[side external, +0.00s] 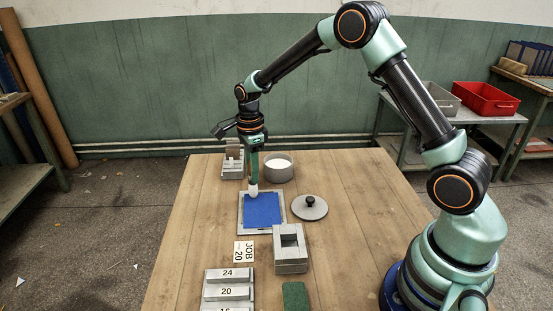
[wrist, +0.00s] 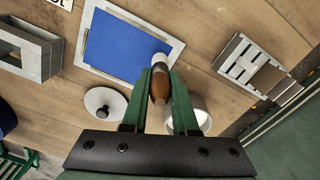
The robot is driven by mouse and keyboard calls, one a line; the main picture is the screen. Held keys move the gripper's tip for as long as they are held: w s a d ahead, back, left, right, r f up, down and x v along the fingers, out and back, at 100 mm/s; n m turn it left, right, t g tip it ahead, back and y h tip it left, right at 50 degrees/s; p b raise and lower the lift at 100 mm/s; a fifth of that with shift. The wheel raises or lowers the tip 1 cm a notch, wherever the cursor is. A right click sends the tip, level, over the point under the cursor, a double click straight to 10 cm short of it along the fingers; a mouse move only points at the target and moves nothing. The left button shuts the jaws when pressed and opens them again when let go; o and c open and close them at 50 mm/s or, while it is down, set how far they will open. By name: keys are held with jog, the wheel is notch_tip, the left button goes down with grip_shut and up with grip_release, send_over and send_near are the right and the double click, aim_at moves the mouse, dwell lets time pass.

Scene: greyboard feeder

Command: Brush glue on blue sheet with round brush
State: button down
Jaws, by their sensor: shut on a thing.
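The blue sheet (side external: 263,212) lies flat on a pale grey plate (side external: 241,229); it also shows in the wrist view (wrist: 122,45). My gripper (side external: 253,180) is shut on the round brush (wrist: 159,86), which has a brown handle and a white tip. The brush points down, its tip (side external: 253,191) at the sheet's far edge in the side view. I cannot tell whether the tip touches the sheet. A round grey pot (side external: 279,172) with white glue inside stands open behind the sheet. My fingers partly hide the pot (wrist: 201,112) in the wrist view.
A round lid (side external: 309,209) with a black knob lies right of the sheet. A slotted rack (side external: 232,170) stands at the back left. A hollow square block (side external: 290,262), a "JOB 20" card (side external: 243,252), numbered grey blocks (side external: 228,292) and a green pad (side external: 296,297) are nearer the front.

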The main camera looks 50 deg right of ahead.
jog(key=shift+s+a, duration=4.05)
jog(key=shift+a, duration=0.05)
jog(key=shift+s+a, duration=0.1)
jog(key=shift+s, duration=0.15)
jog(key=shift+s+d, duration=0.3)
jog(key=shift+d, duration=0.05)
jog(key=shift+d+f, duration=0.1)
jog(key=shift+d, duration=0.2)
jog(key=shift+w+d, duration=3.7)
jog(key=shift+w, duration=0.1)
jog(key=shift+w+d, duration=0.65)
jog(key=shift+d, duration=0.15)
jog(key=shift+s+d, duration=0.3)
jog(key=shift+s, duration=0.35)
jog(key=shift+s+a, duration=4.25)
jog(key=shift+a, duration=0.1)
jog(key=shift+s, duration=0.25)
jog(key=shift+s+d, duration=0.25)
jog(key=shift+s, duration=0.05)
jog(key=shift+d, duration=0.3)
jog(key=shift+w+d, duration=0.55)
jog(key=shift+w, duration=0.1)
jog(key=shift+w+d, duration=3.7)
jog(key=shift+w+d+r, duration=0.2)
jog(key=shift+r, duration=0.15)
notch_tip(320, 180, up, 8)
jog(key=shift+f, duration=0.25)
